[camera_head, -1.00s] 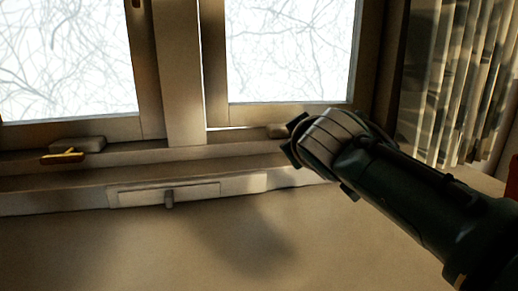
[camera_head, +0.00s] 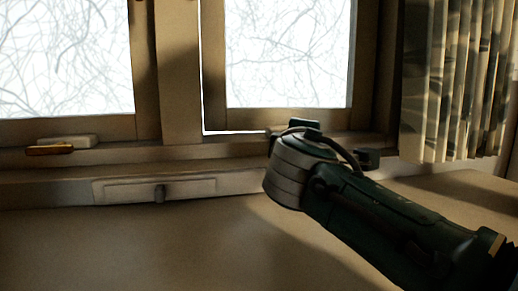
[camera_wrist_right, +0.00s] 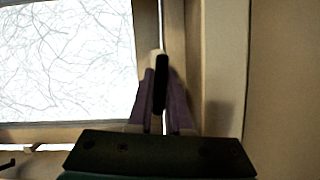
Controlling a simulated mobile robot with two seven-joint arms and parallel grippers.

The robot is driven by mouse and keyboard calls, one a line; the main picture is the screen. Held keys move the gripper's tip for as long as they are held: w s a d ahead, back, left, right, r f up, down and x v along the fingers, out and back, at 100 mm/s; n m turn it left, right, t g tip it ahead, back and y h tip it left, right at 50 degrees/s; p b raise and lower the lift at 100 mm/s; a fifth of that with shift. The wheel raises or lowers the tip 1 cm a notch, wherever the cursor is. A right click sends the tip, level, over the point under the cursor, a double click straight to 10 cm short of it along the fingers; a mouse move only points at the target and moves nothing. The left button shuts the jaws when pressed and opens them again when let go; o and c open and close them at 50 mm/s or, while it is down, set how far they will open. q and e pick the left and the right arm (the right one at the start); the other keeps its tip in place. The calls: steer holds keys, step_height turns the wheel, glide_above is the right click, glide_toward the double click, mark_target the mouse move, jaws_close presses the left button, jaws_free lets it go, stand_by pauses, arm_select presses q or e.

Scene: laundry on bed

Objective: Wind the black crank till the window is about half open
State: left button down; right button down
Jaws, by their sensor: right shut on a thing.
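My right gripper's purple fingers (camera_wrist_right: 163,92) are closed around a narrow upright black piece, the black crank's handle (camera_wrist_right: 160,84), in the right wrist view. In the head view my right gripper (camera_head: 322,141) is at the sill below the right window; its wrist hides the fingers and the crank. The right window (camera_head: 288,55) has a light wooden frame. A thin bright gap shows along its lower left edge, so it looks slightly open. My left gripper is not in view.
A brass handle (camera_head: 49,150) sits on the sill below the left window (camera_head: 62,60). A patterned curtain (camera_head: 455,85) hangs at the right. The surface below is clear.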

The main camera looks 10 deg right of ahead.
steer(key=shift+n+b, duration=0.35)
steer(key=shift+n, duration=0.15)
steer(key=shift+t, duration=0.3)
steer(key=c, duration=0.8)
jaws_free()
steer(key=shift+c, duration=0.2)
steer(key=shift+s+a, duration=0.25)
steer(key=shift+s, duration=0.2)
steer(key=p+v, duration=0.2)
steer(key=v, duration=0.7)
steer(key=shift+p, duration=0.3)
